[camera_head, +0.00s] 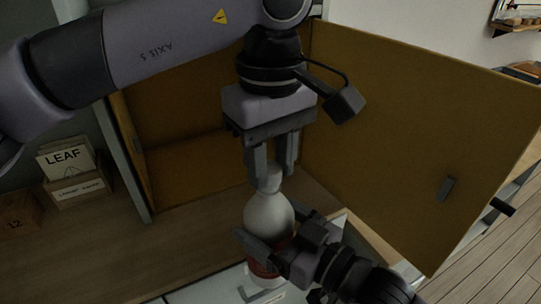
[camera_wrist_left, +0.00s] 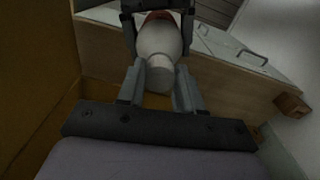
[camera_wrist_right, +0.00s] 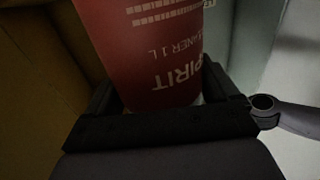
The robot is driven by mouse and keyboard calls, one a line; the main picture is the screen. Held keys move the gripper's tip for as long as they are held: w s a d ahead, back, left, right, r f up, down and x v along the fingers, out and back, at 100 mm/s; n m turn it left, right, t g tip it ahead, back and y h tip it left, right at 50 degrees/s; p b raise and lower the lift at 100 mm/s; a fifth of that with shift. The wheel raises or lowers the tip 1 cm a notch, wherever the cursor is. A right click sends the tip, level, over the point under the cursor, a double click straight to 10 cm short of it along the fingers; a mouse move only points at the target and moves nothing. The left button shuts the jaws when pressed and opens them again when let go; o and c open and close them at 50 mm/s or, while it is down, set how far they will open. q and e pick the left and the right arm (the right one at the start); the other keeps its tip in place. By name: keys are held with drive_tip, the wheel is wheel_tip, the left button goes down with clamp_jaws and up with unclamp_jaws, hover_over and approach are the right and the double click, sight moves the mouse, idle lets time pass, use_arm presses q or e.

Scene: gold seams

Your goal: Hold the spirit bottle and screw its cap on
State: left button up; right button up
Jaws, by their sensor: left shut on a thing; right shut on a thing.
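The spirit bottle (camera_head: 268,216) is white with a red label and stands roughly upright at the counter's front edge. My right gripper (camera_head: 268,246) is shut around its labelled lower part; the right wrist view shows the red label (camera_wrist_right: 145,50) reading "SPIRIT" between the fingers. The pale cap (camera_head: 270,180) is at the top of the bottle, in line with the neck. My left gripper (camera_head: 272,172) points down from above and is shut on the cap, which also shows in the left wrist view (camera_wrist_left: 160,78). I cannot tell how far the cap is threaded; the neck is hidden.
A yellow-brown cabinet panel (camera_head: 410,140) stands close on the right, and another wall stands behind. A box marked "LEAF" (camera_head: 66,165) and a wooden block marked "12" (camera_head: 18,215) sit at the left. The wooden counter (camera_head: 110,255) is clear left of the bottle.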

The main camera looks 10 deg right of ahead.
use_arm(q)
drive_tip(key=shift+f, duration=0.25)
use_arm(e)
drive_tip(key=shift+r, duration=0.2)
drive_tip(key=c, duration=0.3)
use_arm(q)
drive_tip(key=m, duration=0.4)
drive_tip(key=shift+a, duration=0.1)
drive_tip(key=m, duration=0.4)
drive_tip(key=shift+a+m, duration=0.1)
drive_tip(key=shift+m, duration=0.2)
drive_tip(key=m, duration=0.6)
drive_tip(key=shift+w+a, duration=0.1)
drive_tip(key=shift+a, duration=0.05)
drive_tip(key=m, duration=0.5)
drive_tip(key=shift+w, duration=0.15)
drive_tip(key=shift+a, duration=0.1)
drive_tip(key=o, duration=1)
